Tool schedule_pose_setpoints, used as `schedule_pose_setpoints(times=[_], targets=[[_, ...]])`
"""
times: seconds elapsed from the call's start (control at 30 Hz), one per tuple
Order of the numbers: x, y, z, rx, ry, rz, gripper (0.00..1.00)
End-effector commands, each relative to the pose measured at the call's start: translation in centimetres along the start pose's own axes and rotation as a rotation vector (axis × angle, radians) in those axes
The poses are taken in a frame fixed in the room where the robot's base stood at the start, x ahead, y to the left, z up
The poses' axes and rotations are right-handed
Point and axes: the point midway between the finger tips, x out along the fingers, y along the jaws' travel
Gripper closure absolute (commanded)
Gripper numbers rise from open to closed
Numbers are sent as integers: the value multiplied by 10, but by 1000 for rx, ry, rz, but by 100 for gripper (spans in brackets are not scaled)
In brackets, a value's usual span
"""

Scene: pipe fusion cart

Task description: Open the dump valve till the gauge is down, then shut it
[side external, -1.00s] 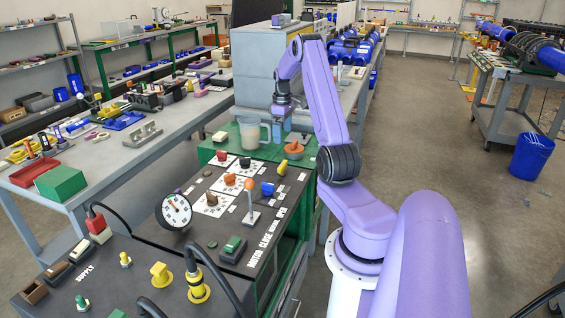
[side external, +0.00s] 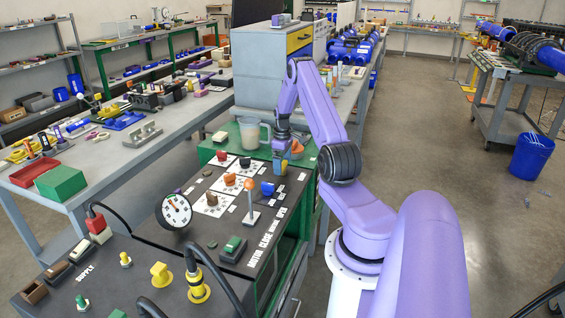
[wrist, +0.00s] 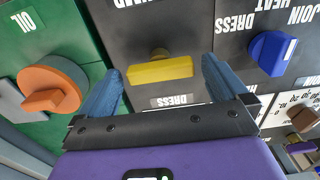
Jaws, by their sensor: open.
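A yellow bar-shaped valve handle (wrist: 160,70) sits on the dark panel in the wrist view, lying nearly crosswise. My gripper (wrist: 161,65) is open, with one blue finger on each side of the handle and gaps between. In the side view my gripper (side external: 281,165) is low over the panel's far right end and largely hides the handle. The round white gauge (side external: 176,210) stands at the panel's left edge; its reading is too small to tell.
An orange round knob (wrist: 53,88) on a green OIL surface lies left of my gripper in the wrist view. A blue knob (wrist: 271,53) is to the right. An orange-topped lever (side external: 249,186) rises from the panel.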

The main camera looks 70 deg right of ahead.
Motion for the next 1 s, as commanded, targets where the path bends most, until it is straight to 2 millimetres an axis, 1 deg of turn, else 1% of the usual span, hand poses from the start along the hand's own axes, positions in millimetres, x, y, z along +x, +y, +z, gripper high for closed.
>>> schedule_pose_setpoints(times=[0.13,0.17,0.2,0.27,0.3,0.33,0.67,0.87,1.0], targets=[[0,0,0,0,0,0,0],[0,0,0,0,0,0,3],[0,0,0,0,0,0,16],[0,0,0,0,0,0,36],[0,0,0,0,0,0,49],[0,0,0,0,0,0,51],[0,0,0,38,0,0,51],[0,0,0,147,-1,-1,51],[0,0,0,261,-1,-1,51]])
